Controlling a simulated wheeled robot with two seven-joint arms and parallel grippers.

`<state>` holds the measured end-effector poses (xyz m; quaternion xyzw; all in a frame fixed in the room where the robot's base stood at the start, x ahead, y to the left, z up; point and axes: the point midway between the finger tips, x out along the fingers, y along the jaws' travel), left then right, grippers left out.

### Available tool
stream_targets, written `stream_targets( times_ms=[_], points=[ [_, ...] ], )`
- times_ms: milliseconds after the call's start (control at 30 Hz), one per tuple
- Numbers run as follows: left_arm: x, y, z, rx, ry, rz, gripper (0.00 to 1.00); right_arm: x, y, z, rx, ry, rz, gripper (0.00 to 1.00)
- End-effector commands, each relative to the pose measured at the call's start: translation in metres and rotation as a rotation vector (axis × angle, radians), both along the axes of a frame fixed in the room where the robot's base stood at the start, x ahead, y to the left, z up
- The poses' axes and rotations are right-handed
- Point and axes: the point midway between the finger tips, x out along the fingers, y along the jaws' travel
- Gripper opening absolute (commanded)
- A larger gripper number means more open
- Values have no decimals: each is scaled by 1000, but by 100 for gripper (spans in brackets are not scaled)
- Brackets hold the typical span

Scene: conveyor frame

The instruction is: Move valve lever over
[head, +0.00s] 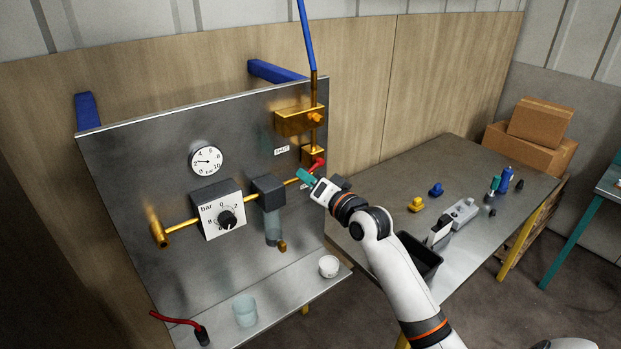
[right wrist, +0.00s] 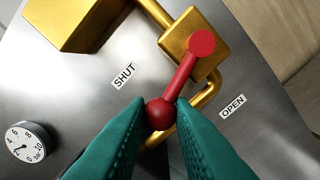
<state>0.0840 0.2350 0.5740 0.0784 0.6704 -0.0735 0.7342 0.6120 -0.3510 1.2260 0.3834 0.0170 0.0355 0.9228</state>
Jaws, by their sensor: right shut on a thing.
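The valve lever (head: 318,163) is red, with a round hub on a brass valve body (right wrist: 195,40) and a ball knob (right wrist: 160,112) at its free end. In the right wrist view the lever (right wrist: 184,76) points down and left from the hub, between the SHUT label (right wrist: 124,75) and the OPEN label (right wrist: 232,107). My right gripper (head: 306,177) has teal fingers, shut on the ball knob from both sides. The fingers hide parts of the knob and the pipe behind it. My left gripper is not in view.
The metal panel (head: 130,170) also carries a gauge (head: 207,160), a regulator dial (head: 222,217) and a filter bowl (head: 273,228). Cups stand on the ledge (head: 285,292) below. A side table (head: 400,175) on the right holds small parts and a dark bin (head: 420,258).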

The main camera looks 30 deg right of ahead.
Motion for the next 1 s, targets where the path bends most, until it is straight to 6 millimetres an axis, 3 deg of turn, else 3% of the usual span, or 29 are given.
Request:
stream_targets(
  times_ms=[100,867,900,1000],
  points=[
    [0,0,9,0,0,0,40,0,2,11,-1,-7,0,9],
    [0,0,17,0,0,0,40,0,1,18,-4,-16,-3,10],
    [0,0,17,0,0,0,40,0,1,18,-4,-16,-3,27],
    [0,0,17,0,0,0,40,0,0,18,-4,-16,-3,44]
  ],
)
